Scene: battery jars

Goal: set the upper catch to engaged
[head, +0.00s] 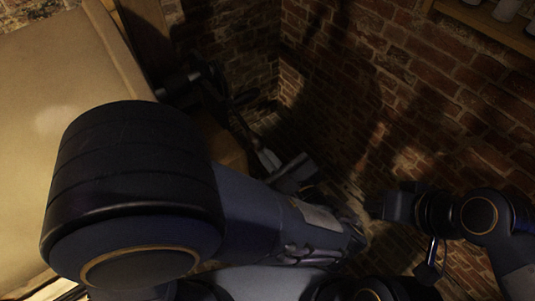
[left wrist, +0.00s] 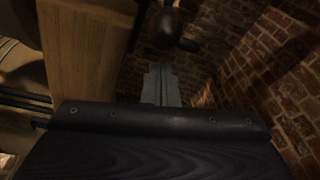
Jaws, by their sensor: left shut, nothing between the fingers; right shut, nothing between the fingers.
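No part can be clearly made out as the upper catch. Dark fittings (head: 195,85) show in deep shadow beside the pale panel in the head view; their form and setting cannot be told. In the left wrist view a dark rounded part (left wrist: 174,28) shows beyond the fingertips, apart from them in the picture. My left gripper (head: 266,158) is shut and empty, below and right of the dark fittings. Its grey fingers are together in the left wrist view (left wrist: 160,85). My right gripper (head: 376,207) is shut and empty at the right, in front of the brickwork.
A large pale panel (head: 55,110) with a wooden edge fills the left of the head view. A wooden post (left wrist: 85,55) stands left of my left fingers. Brick walls (head: 430,75) close in the back and right. A shelf (head: 490,18) holds pale jars at the upper right.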

